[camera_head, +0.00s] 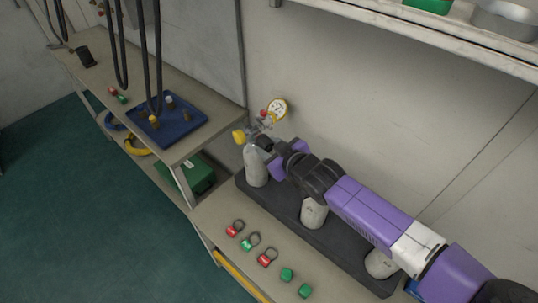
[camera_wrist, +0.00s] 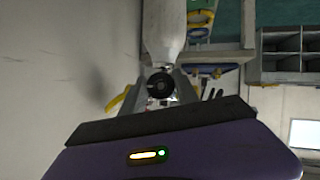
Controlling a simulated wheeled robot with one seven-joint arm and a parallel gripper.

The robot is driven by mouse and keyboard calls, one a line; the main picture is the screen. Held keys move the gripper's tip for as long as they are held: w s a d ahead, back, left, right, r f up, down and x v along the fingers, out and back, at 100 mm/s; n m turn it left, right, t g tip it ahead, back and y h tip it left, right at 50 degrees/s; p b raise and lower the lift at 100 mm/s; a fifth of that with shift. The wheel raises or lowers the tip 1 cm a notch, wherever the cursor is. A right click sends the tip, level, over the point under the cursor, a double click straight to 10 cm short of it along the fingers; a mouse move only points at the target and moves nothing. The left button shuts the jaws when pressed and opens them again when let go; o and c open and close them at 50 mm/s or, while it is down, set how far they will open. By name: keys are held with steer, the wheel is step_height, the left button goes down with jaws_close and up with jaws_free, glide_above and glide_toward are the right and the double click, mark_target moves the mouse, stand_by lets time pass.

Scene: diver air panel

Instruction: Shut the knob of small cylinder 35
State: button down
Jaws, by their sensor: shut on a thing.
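Several small grey cylinders stand in a dark rack (camera_head: 290,215). My gripper (camera_head: 266,147) is at this valve, reaching in from the right. In the wrist view, a round black knob (camera_wrist: 160,87) sits between the fingers of my gripper (camera_wrist: 161,92), which are shut on it. The cylinder body (camera_wrist: 163,30) extends away behind the knob. I cannot read a number on any cylinder, and my arm partly hides the others.
Red and green tags (camera_head: 267,257) lie along the bench front. A blue tray (camera_head: 185,134) with small fittings sits on the left bench (camera_head: 215,110), with black hoses (camera_head: 157,60) hanging over it. The wall is close behind the cylinders, and a shelf (camera_head: 430,30) overhangs at upper right.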

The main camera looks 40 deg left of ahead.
steer(key=shift+a+m+g+b, duration=0.1)
steer(key=shift+m+g+b, duration=0.2)
steer(key=shift+b, duration=0.75)
steer(key=c, duration=0.9)
jaws_free()
steer(key=shift+s+d+r, duration=0.1)
steer(key=shift+d, duration=0.3)
steer(key=v, duration=0.7)
